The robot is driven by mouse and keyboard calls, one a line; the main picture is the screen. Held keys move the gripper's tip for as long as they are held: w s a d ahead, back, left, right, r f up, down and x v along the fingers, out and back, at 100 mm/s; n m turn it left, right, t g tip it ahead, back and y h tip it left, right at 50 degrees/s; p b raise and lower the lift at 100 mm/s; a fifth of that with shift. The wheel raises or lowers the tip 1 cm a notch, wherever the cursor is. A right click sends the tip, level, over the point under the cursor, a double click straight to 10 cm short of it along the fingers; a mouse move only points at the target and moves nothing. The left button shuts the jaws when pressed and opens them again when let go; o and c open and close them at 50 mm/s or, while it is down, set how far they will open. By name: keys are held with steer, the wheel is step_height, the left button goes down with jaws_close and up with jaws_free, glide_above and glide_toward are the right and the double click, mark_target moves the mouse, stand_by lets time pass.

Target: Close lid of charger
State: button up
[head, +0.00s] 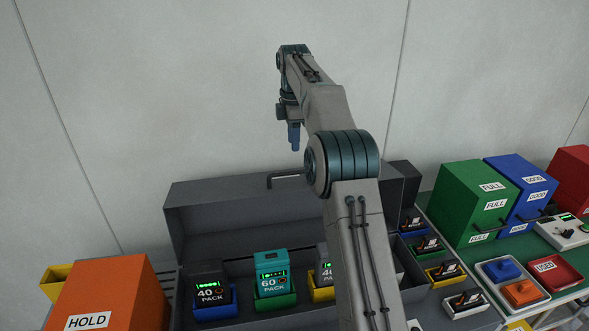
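The charger is a long grey case (265,316) with its lid (220,215) standing open, raised along the back. A dark bent handle (284,176) shows at the lid's upper edge. My gripper (294,149) points down, seen above the handle in the picture. Contact with the handle does not show. Its fingers overlap, so I cannot tell their opening.
An orange HOLD box (110,291) stands at left, with a yellow bin (57,276) behind it. At right are a green FULL box (473,200), a blue GOOD box (520,188) and small trays. My arm crosses the case's right part. A bare wall is behind.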

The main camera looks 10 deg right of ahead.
step_height(320, 180, down, 9)
steer(key=shift+f, duration=0.2)
stand_by(0.3)
jaws_close()
